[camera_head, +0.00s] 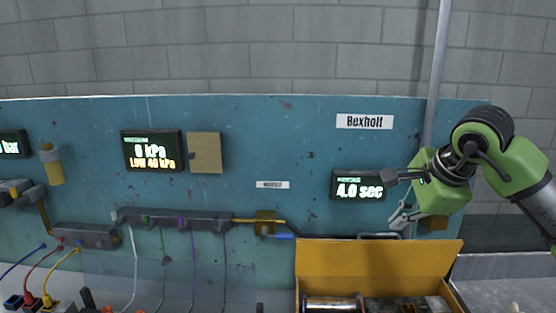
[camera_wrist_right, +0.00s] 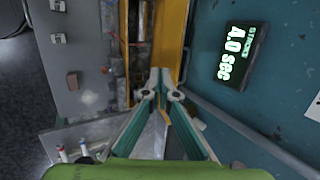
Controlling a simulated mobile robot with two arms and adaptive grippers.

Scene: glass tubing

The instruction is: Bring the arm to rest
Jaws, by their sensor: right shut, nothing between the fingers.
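My right arm comes in from the right in the head view, green and dark grey. Its gripper (camera_head: 402,215) hangs in front of the teal panel, just below and right of the "4.0 sec" display (camera_head: 358,186). The gripper points down, above the right end of the yellow box (camera_head: 378,250). In the right wrist view the right gripper (camera_wrist_right: 160,74) has its fingertips together with nothing between them. The yellow box (camera_wrist_right: 173,45) lies beyond the tips there. My left gripper is not in view.
A "0 kPa" display (camera_head: 152,151) and a manifold (camera_head: 175,219) with thin coloured lines sit on the panel (camera_head: 270,140). Coloured cables (camera_head: 45,280) lie at lower left. A vertical pipe (camera_head: 436,70) stands behind the arm. Space above the panel is clear.

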